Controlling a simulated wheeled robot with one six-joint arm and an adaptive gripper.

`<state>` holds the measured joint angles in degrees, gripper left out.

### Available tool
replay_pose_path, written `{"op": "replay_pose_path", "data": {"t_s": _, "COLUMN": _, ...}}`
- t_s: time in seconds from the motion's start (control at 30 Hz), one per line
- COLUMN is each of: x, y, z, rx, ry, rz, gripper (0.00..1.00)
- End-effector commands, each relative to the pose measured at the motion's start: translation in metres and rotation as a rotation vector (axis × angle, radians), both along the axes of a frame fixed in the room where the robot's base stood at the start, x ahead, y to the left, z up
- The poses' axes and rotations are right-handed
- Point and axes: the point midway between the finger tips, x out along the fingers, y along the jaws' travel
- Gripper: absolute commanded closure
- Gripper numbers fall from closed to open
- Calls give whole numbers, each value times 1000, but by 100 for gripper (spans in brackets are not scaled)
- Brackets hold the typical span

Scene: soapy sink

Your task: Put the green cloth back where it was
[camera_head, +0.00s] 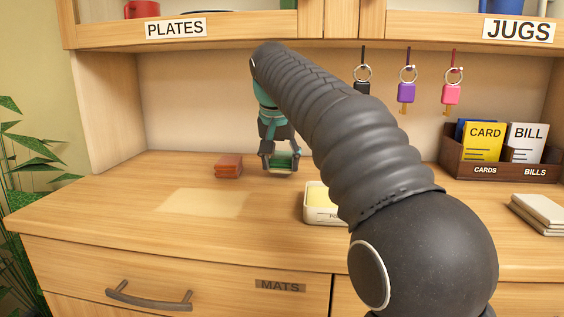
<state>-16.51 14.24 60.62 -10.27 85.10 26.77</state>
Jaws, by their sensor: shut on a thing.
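My gripper (280,163) hangs fingers down over the back middle of the counter, below the wall cupboards. It is shut on the green cloth (281,157), a small folded dark green piece with a paler lower edge between the fingers. The cloth is close to the counter top; I cannot tell whether it touches. A pale, roughly rectangular patch (203,203) marks the bare wood in front and to the left of the gripper.
A reddish-brown folded stack (229,166) lies just left of the gripper. A white dish (311,213) with yellow contents stands in front, partly hidden by my arm. Keys (406,91) hang behind. A card box (491,168) and pale stack (540,211) are at right.

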Motion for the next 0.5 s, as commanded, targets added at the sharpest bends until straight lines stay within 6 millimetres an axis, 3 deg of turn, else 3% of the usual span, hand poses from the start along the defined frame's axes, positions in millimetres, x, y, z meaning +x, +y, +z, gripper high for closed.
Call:
{"op": "replay_pose_path", "data": {"t_s": 0.13, "x": 1, "y": 3, "z": -17, "rx": 2, "ry": -1, "rz": 8, "gripper": 72}}
{"op": "replay_pose_path", "data": {"t_s": 0.5, "x": 2, "y": -2, "z": -16, "rx": 2, "ry": -1, "rz": 1, "gripper": 72}}
